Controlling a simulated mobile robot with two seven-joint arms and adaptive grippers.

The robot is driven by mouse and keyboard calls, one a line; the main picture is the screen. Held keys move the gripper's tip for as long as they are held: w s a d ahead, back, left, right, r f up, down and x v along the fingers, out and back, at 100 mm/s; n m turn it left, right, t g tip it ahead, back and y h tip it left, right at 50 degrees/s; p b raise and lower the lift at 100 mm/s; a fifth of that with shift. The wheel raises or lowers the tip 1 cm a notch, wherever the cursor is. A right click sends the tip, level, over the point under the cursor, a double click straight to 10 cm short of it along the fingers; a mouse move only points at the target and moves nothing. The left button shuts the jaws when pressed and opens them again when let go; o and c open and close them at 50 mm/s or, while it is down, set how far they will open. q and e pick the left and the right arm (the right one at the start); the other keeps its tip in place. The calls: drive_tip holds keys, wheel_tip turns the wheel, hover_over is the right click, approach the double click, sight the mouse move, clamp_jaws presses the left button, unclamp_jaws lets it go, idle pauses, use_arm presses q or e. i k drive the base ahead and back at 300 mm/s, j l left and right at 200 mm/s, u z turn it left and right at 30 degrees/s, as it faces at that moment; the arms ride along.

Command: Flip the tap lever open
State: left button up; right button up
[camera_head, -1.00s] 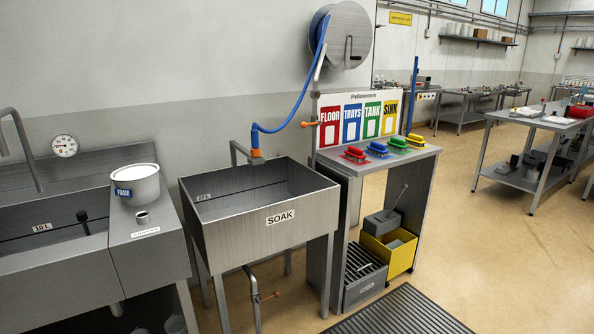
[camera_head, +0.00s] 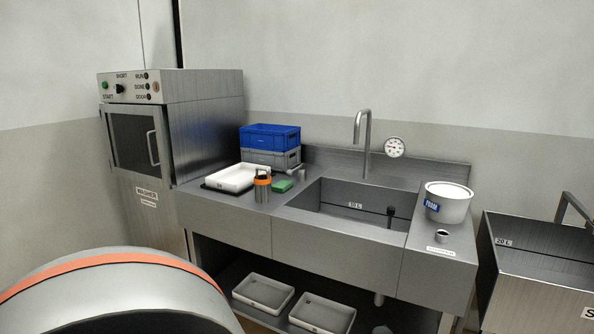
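A curved metal tap spout (camera_head: 362,135) rises behind the left sink (camera_head: 330,235), with a round dial gauge (camera_head: 393,147) to its right. I cannot make out a lever on this spout. A small dark upright piece (camera_head: 390,214) stands in the sink's right part. The second sink (camera_head: 535,268), marked with a volume label, is cut off at the right edge, and only part of its spout (camera_head: 568,205) shows. Neither gripper is in view. A large rounded grey part with an orange band at the lower left looks like one of my arm links.
A steel machine (camera_head: 205,130) with START controls stands at the left. A white tub (camera_head: 447,203) stands right. White trays (camera_head: 263,293) lie below.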

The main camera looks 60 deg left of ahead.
sight(288, 173)
drive_tip(key=u, duration=1.85)
drive_tip(key=j+z, duration=0.15)
drive_tip(key=z, duration=0.25)
drive_tip(key=i+j+z, duration=0.15)
drive_tip(key=z, duration=0.25)
drive_tip(key=i+j+z, duration=0.1)
drive_tip(key=j+z, duration=0.35)
drive_tip(key=j, duration=1.4)
drive_tip(key=i+z, duration=0.05)
